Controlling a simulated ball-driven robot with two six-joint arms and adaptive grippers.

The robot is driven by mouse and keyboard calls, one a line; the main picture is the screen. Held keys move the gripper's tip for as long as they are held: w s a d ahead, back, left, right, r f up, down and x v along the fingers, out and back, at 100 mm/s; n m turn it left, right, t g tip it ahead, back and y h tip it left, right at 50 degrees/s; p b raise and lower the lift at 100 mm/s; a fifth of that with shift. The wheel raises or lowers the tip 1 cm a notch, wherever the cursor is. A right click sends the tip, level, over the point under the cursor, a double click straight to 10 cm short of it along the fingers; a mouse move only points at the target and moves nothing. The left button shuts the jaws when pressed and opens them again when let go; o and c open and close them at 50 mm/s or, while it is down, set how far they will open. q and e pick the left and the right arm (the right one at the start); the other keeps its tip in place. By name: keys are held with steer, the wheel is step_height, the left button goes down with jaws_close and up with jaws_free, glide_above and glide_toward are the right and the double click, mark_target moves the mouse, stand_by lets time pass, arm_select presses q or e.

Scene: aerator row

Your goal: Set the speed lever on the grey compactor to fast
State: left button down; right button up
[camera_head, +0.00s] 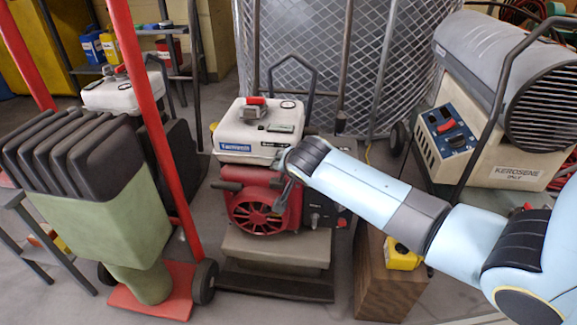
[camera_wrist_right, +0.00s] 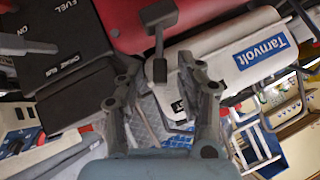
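The compactor with a grey base plate (camera_head: 275,246), a red engine (camera_head: 262,205) and a white tank (camera_head: 258,130) stands in the middle of the head view. My right gripper (camera_head: 287,168) is at the engine's upper right side. In the right wrist view, a dark grey lever (camera_wrist_right: 159,42) hangs from the red housing (camera_wrist_right: 120,22), its lower end between the fingertips of my open right gripper (camera_wrist_right: 157,72). Gaps seem to show on both sides; contact cannot be told. No fast or slow marks are legible. My left gripper is out of view.
A black box (camera_wrist_right: 65,70) with fuel and choke lettering and a pale lever (camera_wrist_right: 25,43) sits beside the gripper. A kerosene heater (camera_head: 490,120) stands right, a wooden block (camera_head: 388,285) below my arm, and a red hand truck (camera_head: 150,120) left. Mesh (camera_head: 330,60) stands behind.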

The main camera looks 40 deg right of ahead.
steer(key=v, duration=1.2)
steer(key=shift+r, duration=0.1)
